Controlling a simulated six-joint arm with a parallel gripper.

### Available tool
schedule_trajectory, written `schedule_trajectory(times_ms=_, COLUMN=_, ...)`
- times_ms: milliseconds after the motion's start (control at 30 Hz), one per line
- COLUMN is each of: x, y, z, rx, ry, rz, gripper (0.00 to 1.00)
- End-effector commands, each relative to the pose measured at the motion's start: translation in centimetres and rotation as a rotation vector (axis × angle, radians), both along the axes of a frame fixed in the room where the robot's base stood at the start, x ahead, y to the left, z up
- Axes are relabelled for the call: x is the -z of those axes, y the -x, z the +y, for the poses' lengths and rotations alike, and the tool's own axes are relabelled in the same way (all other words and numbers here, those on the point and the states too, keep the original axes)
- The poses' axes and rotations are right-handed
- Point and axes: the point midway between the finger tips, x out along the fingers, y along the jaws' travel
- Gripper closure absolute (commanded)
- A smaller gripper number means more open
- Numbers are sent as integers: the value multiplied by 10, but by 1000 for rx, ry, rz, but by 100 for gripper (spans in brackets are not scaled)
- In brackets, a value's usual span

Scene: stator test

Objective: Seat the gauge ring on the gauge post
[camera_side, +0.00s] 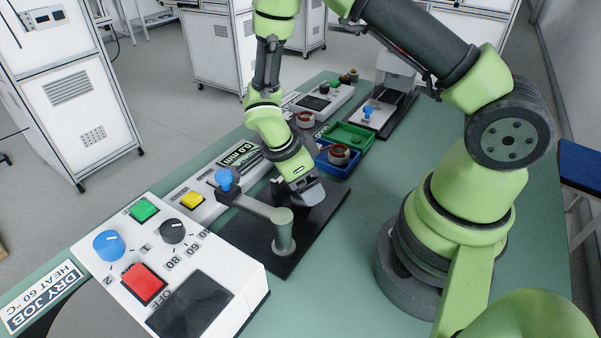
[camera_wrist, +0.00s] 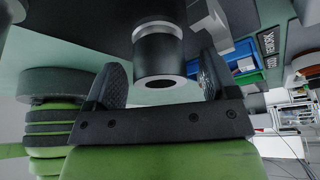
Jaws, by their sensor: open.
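My gripper (camera_side: 310,192) is low over the black base plate (camera_side: 322,215) in the side view, behind a grey post with a side arm (camera_side: 283,235). In the wrist view my gripper (camera_wrist: 160,82) is open, its two dark fingers apart. A dark upright cylinder (camera_wrist: 158,48) with a bright metal rim (camera_wrist: 158,82) around a dark hole shows between the fingers, with visible gaps on both sides. I cannot tell whether this is the gauge ring, the gauge post or both together. In the side view my gripper hides that spot.
The side arm ends in a blue knob (camera_side: 223,178) left of my gripper. A white control box (camera_side: 170,275) stands in front. Behind my gripper are a blue tray (camera_side: 333,168) holding a copper-coloured ring part (camera_side: 338,154) and a green tray (camera_side: 349,136).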

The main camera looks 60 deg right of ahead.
Motion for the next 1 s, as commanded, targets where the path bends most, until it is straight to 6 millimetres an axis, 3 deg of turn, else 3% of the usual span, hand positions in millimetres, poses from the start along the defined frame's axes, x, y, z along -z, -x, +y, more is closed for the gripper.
schedule_trajectory(times_ms=533, x=-81, y=-20, z=29, rx=-5, ry=-2, rz=-8, gripper=20)
schedule_trajectory(times_ms=1000, x=-91, y=-21, z=32, rx=-3, ry=-1, rz=-2, gripper=20)
